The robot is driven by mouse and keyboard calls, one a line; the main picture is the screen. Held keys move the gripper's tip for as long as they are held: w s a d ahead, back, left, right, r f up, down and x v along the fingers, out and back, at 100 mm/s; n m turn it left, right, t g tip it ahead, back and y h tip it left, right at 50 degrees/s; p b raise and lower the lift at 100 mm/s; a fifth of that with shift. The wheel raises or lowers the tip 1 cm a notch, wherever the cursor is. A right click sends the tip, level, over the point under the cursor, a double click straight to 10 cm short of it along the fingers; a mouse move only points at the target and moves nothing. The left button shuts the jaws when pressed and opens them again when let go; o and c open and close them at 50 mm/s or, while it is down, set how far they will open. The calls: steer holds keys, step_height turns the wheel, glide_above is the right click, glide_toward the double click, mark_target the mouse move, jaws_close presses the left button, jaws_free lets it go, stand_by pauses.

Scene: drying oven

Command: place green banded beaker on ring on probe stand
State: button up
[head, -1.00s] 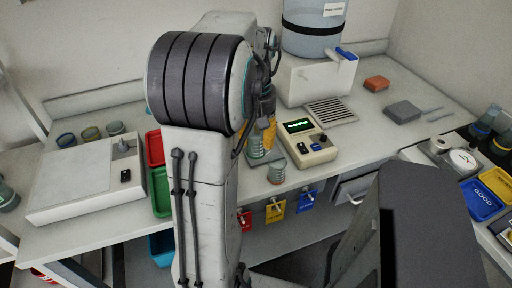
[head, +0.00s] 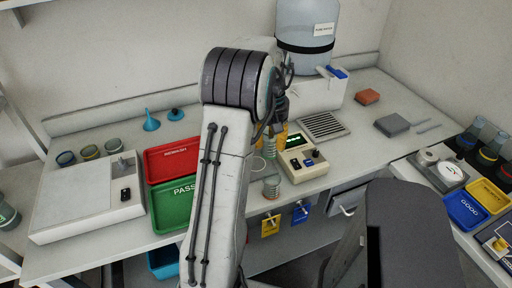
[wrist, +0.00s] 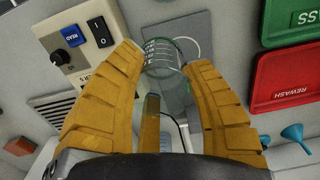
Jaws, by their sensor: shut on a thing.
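My gripper (wrist: 164,62) has yellow fingers closed on a clear glass beaker (wrist: 160,52) with white marks and a greenish tint. The beaker shows between the fingertips in the wrist view. In the head view, my gripper (head: 283,132) is at the bench, left of the meter, with the greenish beaker (head: 269,147) beside the fingers. A grey plate (wrist: 196,28) with a pale ring (wrist: 194,48) shows behind the beaker in the wrist view; it may be the probe stand. I cannot tell whether the beaker touches it.
The meter (head: 303,158) stands close to the right of my gripper. Another small glass (head: 271,186) stands near the bench's front edge. Red (head: 172,160) and green (head: 175,205) trays lie to the left. A vent grille (head: 323,126) lies behind the meter.

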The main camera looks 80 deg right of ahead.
steer(key=w+f+p, duration=0.1)
steer(key=w+d+f, duration=0.1)
steer(key=w, duration=0.1)
steer(key=w+p, duration=0.1)
steer(key=shift+w+d+f+p, duration=0.25)
steer(key=shift+f+p, duration=0.1)
steer(key=shift+f, duration=0.05)
steer(key=shift+f+p, duration=0.85)
steer(key=shift+p, duration=0.35)
steer(key=shift+f, duration=1.2)
steer(key=shift+f, duration=0.1)
steer(key=o, duration=1.2)
steer(key=shift+c, duration=0.2)
